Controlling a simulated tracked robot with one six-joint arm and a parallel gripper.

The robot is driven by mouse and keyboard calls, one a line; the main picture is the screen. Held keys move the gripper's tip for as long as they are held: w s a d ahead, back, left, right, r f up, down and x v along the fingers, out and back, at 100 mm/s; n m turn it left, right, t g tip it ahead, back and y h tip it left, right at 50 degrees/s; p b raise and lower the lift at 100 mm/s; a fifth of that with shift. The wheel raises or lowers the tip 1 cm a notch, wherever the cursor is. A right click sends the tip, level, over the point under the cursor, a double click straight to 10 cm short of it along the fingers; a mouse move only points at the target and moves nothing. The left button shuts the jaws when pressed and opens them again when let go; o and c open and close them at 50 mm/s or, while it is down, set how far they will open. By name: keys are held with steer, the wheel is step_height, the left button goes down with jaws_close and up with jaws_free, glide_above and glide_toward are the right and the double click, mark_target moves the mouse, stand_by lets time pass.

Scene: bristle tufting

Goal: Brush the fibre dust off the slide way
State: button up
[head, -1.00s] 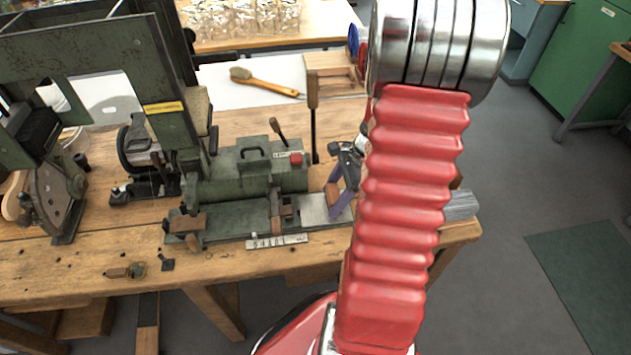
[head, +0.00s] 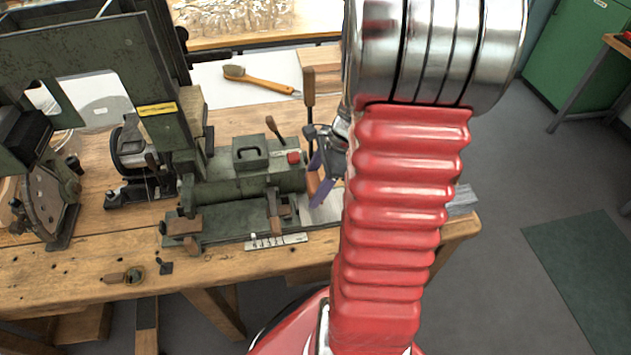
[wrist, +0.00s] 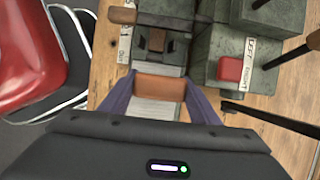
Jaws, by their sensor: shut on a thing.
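The slide way is a pale metal strip (head: 322,210) at the right end of the green machine bed; the wrist view shows its ribbed surface (wrist: 155,109) between my fingers. My gripper (head: 317,182) has purple fingers and is shut on a brown block (head: 312,184), low over the slide way. In the wrist view the block (wrist: 160,87) spans between the fingers (wrist: 158,92). Any bristles under it are hidden, and I cannot tell whether it touches the strip. Dust is too small to make out. A wooden-handled brush (head: 262,82) lies on the white sheet behind.
The green machine (head: 245,185) carries a red button (head: 293,157) and upright levers close to my gripper. A numbered scale (head: 276,241) lies along its front. The wooden bench (head: 120,258) is mostly clear in front. Grey strips (head: 462,199) lie at its right end.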

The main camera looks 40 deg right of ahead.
mark_target(312, 181)
steer(key=shift+r, duration=1.55)
